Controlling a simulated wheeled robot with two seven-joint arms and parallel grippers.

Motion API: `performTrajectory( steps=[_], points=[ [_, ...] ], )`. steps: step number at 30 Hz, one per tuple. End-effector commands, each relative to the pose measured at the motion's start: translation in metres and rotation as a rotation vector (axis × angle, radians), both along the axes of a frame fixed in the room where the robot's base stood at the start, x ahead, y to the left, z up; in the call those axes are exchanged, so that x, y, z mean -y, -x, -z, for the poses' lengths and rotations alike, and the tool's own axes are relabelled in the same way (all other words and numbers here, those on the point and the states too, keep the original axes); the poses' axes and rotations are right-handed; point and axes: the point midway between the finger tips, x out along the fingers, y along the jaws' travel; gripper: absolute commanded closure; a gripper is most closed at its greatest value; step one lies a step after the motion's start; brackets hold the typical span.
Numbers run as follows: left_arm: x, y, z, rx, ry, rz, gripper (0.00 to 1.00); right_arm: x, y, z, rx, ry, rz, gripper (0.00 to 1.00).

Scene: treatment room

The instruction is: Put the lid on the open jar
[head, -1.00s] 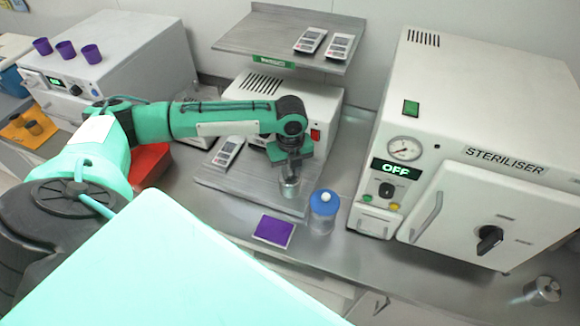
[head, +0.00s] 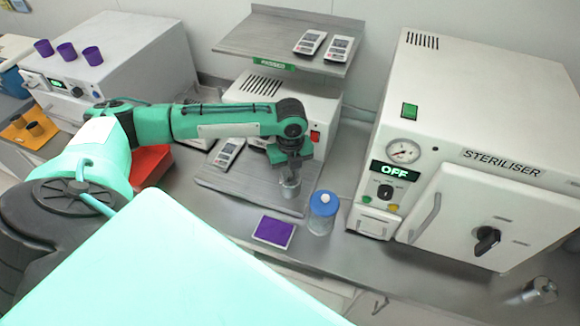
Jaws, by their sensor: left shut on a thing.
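My left gripper (head: 290,176) points down over the grey metal tray-like surface in the middle of the bench. It is shut on a small silvery cylindrical thing (head: 290,189); its fingers hide part of it, and I cannot tell whether it is the lid or a jar. Right of it stands a clear jar (head: 321,225) with a blue lid (head: 324,203) that has a pale knob; the lid sits on its top. A small steel container (head: 541,290) stands at the lower right; I cannot tell if it is open. My right gripper is not in view.
A purple pad (head: 273,231) lies at the bench's front edge, left of the clear jar. The white steriliser (head: 480,155), its door shut, bounds the right. A shelf (head: 250,38) with two handheld devices hangs behind.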

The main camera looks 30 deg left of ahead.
Motion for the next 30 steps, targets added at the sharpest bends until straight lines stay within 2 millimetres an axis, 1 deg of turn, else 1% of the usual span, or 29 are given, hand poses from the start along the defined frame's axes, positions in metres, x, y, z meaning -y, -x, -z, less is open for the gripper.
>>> performTrajectory(
  steps=[3, 14, 15, 17, 18, 19, 24, 25, 28, 30],
  points=[
    [0.0, 0.0, -0.0004, 0.0, 0.0, 0.0, 1.0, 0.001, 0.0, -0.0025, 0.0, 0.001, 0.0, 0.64],
    [-0.0001, 0.0001, 0.0003, 0.0, 0.0, 0.0, 1.0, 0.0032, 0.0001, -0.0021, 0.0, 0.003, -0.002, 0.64],
    [-0.0001, 0.0001, 0.0003, 0.0, 0.0, 0.0, 0.77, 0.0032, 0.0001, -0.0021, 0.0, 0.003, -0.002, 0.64],
    [-0.0001, 0.0001, 0.0003, 0.0, 0.0, 0.0, 0.65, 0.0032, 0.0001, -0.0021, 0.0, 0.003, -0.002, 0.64],
    [-0.0001, 0.0001, 0.0003, 0.0, 0.0, 0.0, 0.57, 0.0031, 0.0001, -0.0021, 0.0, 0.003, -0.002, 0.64],
    [-0.0001, 0.0001, 0.0003, 0.0, 0.0, 0.0, 0.55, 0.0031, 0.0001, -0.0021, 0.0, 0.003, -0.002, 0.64],
    [-0.0001, 0.0001, 0.0003, 0.0, 0.0, 0.0, 0.55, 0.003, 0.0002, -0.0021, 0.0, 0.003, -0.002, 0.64],
    [-0.0001, 0.0002, 0.0004, 0.0, 0.0, 0.0, 0.53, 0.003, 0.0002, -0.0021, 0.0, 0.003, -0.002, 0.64],
    [-0.0001, 0.0002, 0.0004, 0.0, 0.0, 0.0, 0.34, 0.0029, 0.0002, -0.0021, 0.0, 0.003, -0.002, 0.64],
    [-0.0001, 0.0002, 0.0004, 0.0, 0.0, 0.0, 0.34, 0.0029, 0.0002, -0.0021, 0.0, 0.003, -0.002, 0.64]
  ],
)
